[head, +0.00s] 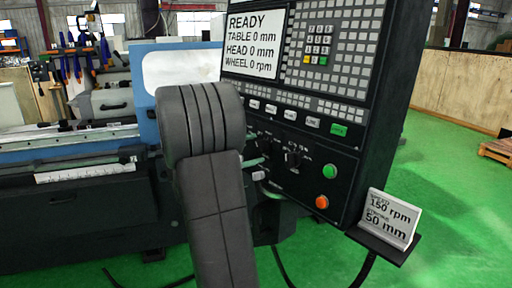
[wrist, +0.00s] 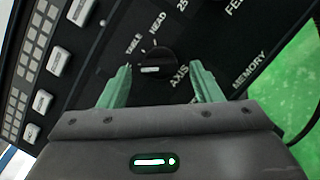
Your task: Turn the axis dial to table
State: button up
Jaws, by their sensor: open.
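The axis dial (wrist: 154,62) is a round black knob with a white mark, on the dark control panel. In the wrist view the words TABLE and HEAD stand above it and AXIS beside it. I cannot tell for sure which word the mark points to. My gripper (wrist: 160,66) is open, with one green finger on each side of the dial and a visible gap to it on both sides. In the head view my arm covers most of the gripper, and only a bit of green finger (head: 254,162) shows near the panel.
The screen (head: 252,45) reads READY, TABLE 0 mm, HEAD 0 mm, WHEEL 0 rpm. Another black dial (head: 293,156) sits to the right. A green button (head: 330,171) and an orange button (head: 322,202) are lower right. A card (head: 390,218) reads 150 rpm, 50 mm.

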jog(key=shift+x, duration=0.85)
jog(key=c, duration=1)
jog(key=shift+f+m+b, duration=0.15)
jog(key=shift+m+b, duration=0.15)
jog(key=shift+b, duration=0.25)
jog(key=shift+m+b, duration=0.3)
jog(key=shift+b, duration=0.1)
jog(key=m+b, duration=0.2)
jog(key=shift+f+g+b, duration=0.1)
jog(key=shift+g+b, duration=0.3)
jog(key=m+b, duration=0.2)
jog(key=m, duration=0.1)
jog(key=m+g+y+b, duration=0.1)
jog(key=m+b, duration=0.1)
jog(key=shift+r, duration=0.4)
